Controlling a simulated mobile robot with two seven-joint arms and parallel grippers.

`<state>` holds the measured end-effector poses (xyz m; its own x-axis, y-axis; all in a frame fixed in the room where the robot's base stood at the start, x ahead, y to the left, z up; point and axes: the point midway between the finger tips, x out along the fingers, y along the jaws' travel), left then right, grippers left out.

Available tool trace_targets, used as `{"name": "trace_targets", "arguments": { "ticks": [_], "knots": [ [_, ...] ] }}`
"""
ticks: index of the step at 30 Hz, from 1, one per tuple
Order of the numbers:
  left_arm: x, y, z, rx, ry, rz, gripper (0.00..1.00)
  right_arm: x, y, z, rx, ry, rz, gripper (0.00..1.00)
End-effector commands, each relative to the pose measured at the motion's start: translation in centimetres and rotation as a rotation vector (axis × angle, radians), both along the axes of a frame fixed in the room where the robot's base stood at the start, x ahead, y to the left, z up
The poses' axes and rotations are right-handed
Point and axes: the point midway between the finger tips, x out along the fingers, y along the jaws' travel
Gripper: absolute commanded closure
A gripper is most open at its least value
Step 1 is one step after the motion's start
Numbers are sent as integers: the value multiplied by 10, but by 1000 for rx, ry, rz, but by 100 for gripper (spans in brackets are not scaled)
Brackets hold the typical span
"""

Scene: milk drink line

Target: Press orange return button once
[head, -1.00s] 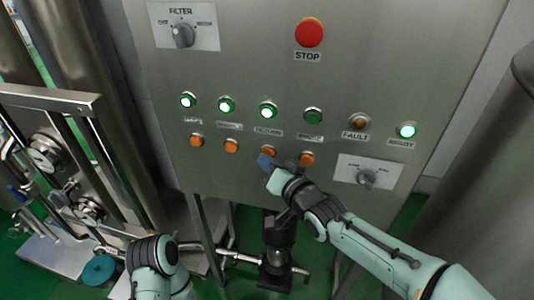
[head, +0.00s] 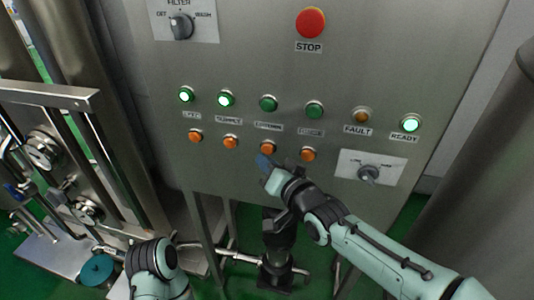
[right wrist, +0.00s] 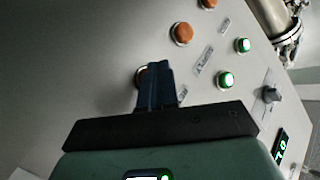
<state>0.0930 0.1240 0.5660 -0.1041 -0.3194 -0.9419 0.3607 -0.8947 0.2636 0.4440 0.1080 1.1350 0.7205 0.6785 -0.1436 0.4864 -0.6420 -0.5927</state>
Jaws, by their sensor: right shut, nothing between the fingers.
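The orange return button (head: 267,149) seems to be the third from the left in the row of orange buttons; its label is too blurred to read surely. My right gripper (head: 264,161) is shut and empty, with its dark blue fingertips just below that button. In the right wrist view the shut fingers (right wrist: 155,70) cover most of an orange button, with only its left rim (right wrist: 139,76) showing. I cannot tell whether they touch it.
Other orange buttons flank it, one to the right (head: 308,154) and one to the left (head: 230,142). Above are indicator lamps, the third green one (head: 268,103) dark. A red stop button (head: 310,22) and two selector knobs (head: 180,26) (head: 368,174) are on the panel.

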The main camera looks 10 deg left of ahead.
Motion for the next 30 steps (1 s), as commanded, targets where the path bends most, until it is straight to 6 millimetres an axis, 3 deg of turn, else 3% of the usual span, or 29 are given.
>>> {"name": "trace_targets", "arguments": {
  "ticks": [10,20,30],
  "knots": [
    [-1,0,-3,0,1,0,57,-3,1,0,1,0,1,100],
    [-10,0,-35,0,12,0,57,-28,2,-2,2,1,3,100],
    [-8,0,-29,0,10,0,57,-51,2,1,0,1,0,100]
  ]
}}
